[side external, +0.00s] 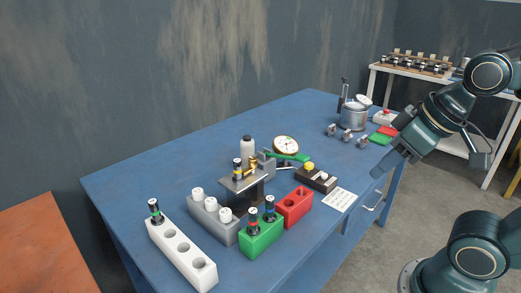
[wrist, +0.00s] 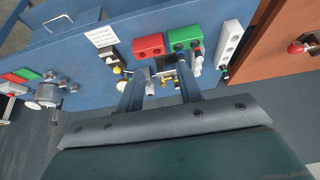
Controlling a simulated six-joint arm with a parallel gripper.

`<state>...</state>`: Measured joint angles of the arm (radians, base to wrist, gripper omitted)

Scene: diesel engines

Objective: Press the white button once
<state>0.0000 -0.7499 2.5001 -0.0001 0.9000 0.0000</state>
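A black button box (side external: 316,179) sits on the blue table near its front edge, with a yellow button (side external: 309,166) at one end. A small pale spot on the box, beside the yellow button, looks like the white button (side external: 322,175). In the wrist view the box (wrist: 109,52) is left of my fingers, and the white button is too small to make out surely. My gripper (side external: 390,168) is raised off the table's front edge, right of the box and apart from it. In the wrist view my gripper (wrist: 160,70) has its two fingers spread, with nothing held between them.
A white paper (side external: 340,199) lies beside the box. Red (side external: 295,206) and green (side external: 261,237) blocks, a white holder (side external: 181,256), a grey block (side external: 214,219) and a dial gauge (side external: 285,147) stand to the left. A metal pot (side external: 353,116) stands at the far end.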

